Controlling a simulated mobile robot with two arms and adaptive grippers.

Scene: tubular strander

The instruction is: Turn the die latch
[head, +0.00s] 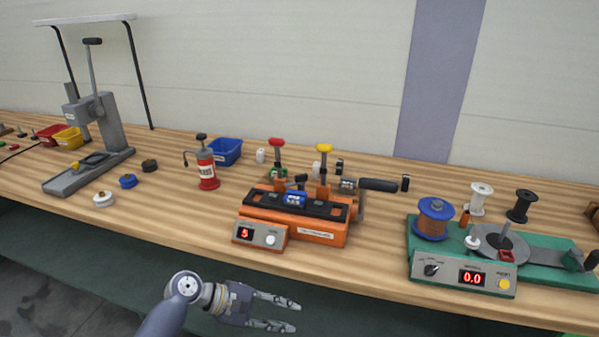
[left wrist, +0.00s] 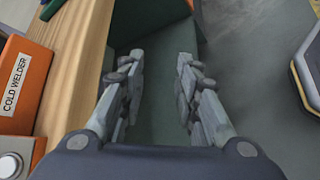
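The orange cold welder (head: 318,233) stands on the bench in the middle of the head view. A blue die block (head: 295,199) sits in its black top, with a small black knob (head: 301,179) just behind it. I cannot tell for sure which part is the die latch. My left gripper (head: 297,317) is in front of the bench edge, nearer than the welder. Its two fingers are apart with nothing between them. In the left wrist view the gripper (left wrist: 160,57) is open beside the bench edge, and the welder (left wrist: 22,85) shows at the left. My right gripper is not in view.
On the welder stand a red-topped lever (head: 276,146), a yellow-topped lever (head: 324,150) and a black crank handle (head: 380,185). A green spool machine (head: 540,262) stands to the right. Bare bench lies before the welder.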

